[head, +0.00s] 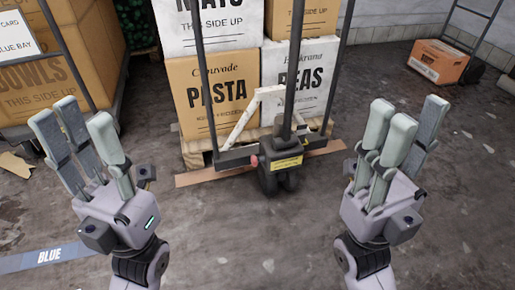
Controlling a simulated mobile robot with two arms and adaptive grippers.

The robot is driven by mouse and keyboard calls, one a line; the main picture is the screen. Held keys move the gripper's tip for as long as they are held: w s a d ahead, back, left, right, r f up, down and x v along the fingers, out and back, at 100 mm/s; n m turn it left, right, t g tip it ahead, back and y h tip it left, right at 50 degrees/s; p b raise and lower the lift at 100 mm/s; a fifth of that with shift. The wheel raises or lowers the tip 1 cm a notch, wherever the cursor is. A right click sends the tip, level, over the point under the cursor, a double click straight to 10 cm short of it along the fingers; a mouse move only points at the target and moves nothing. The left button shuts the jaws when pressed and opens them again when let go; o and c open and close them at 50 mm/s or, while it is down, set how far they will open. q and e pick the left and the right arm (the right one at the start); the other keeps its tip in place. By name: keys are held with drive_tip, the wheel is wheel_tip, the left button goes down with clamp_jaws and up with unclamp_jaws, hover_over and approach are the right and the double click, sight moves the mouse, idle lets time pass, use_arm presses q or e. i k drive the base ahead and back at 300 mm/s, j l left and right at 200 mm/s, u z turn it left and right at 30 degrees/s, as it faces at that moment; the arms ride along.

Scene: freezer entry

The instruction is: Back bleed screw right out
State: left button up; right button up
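A dark pallet jack stands in the middle of the head view, with its pump body (276,180) low at the front and a black handle (295,65) rising from it. A yellow label (287,163) is on the pump body. A small pinkish-red knob (254,161) shows at its left side; I cannot tell whether it is the bleed screw. No screw is clearly visible. My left gripper (73,112) is open and empty, left of the jack and apart from it. My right gripper (408,106) is open and empty, right of the jack and apart from it.
Behind the jack, a wooden pallet (196,152) bears stacked boxes, among them a pasta box (214,90) and a peas box (302,85). A cart of boxes (60,75) stands left. An orange-brown box (438,62) sits back right. The floor at front centre is clear.

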sight(254, 161)
drive_tip(key=l+u, duration=0.35)
drive_tip(key=l, duration=0.4)
drive_tip(key=l+u, duration=0.3)
drive_tip(key=l, duration=0.4)
drive_tip(key=k+l+u, duration=0.1)
drive_tip(key=l+u, duration=0.25)
drive_tip(key=l, duration=0.4)
